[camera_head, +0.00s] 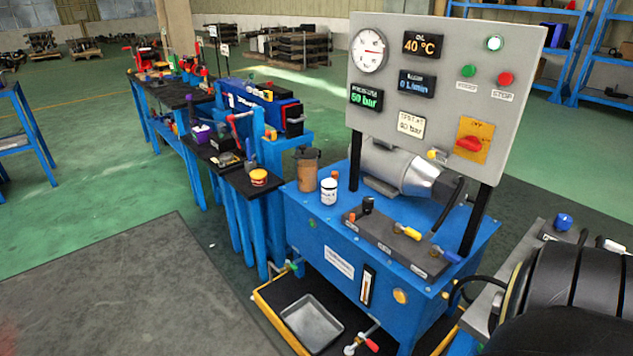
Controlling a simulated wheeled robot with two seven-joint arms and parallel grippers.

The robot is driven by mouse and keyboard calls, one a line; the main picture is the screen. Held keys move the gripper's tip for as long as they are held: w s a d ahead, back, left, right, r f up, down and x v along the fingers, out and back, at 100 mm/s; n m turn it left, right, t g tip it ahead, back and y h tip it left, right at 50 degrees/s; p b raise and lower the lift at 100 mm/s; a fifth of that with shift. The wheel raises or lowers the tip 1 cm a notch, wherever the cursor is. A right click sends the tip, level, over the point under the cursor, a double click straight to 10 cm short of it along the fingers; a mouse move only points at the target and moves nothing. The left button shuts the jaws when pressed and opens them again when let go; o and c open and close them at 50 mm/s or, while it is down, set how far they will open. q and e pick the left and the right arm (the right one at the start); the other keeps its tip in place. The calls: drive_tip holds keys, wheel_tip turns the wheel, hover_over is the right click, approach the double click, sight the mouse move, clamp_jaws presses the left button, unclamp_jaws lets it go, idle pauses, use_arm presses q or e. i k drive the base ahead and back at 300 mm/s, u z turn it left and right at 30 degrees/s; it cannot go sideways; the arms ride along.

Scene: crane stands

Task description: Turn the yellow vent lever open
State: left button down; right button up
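The yellow lever (407,232) sits on a long black valve block (385,240) on top of the blue hydraulic cabinet (335,230). Its handle lies roughly along the block, pointing left and slightly up. A blue lever (445,255) is to its right on the same block, and a black knob (368,204) to its left. The labels at the block's front are too small to read. Neither of my grippers shows in the head view, and nothing touches the yellow lever.
A grey control panel (440,90) on black posts rises behind the block. A white can (329,191) and brown container (307,170) stand left on the cabinet. Dark rounded bulk (570,290) fills the lower right. A metal tray (311,323) lies low in front. Floor at left is clear.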

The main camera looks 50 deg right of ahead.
sight(411, 232)
drive_tip(key=z, duration=0.25)
drive_tip(key=i, duration=1.55)
drive_tip(key=z, duration=1.6)
drive_tip(key=i, duration=0.45)
drive_tip(key=z, duration=0.4)
